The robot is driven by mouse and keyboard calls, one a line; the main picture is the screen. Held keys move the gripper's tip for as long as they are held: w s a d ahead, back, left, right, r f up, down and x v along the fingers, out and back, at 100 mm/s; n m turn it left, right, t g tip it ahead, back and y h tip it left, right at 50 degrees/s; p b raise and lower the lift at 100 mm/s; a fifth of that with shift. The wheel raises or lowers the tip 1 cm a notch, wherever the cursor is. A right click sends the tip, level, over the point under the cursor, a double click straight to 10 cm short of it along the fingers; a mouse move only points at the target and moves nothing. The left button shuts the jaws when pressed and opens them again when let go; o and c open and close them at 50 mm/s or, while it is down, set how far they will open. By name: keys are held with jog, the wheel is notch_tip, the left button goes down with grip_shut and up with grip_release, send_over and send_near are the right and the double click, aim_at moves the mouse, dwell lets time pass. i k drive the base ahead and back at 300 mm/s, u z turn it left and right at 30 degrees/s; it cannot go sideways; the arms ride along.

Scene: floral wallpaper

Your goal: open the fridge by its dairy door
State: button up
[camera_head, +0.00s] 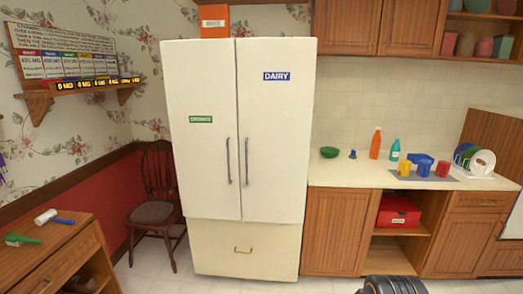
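A white fridge (215,225) stands against the wall in the middle of the view, with both upper doors shut. The right door (275,140) bears a blue label (277,76) reading DAIRY. Its grey vertical handle (247,162) is at that door's left edge, near the middle seam. The left door (205,85) has a green label (201,120), too small to read surely, and its own handle (229,160) beside the seam. A lower drawer (245,248) with a small brass pull is shut.
A wooden chair (155,213) stands left of the fridge. A wooden counter cabinet (333,230) adjoins its right side, with bottles, cups and a dish rack on top. A wooden table (45,240) is at lower left. The pale floor (230,285) before the fridge looks clear.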

aim_at(276, 76)
jog(key=k, duration=0.55)
jog(key=u, duration=0.8)
jog(key=i, duration=0.85)
jog(key=u, duration=0.5)
jog(key=i, duration=1.3)
jog(key=z, duration=0.45)
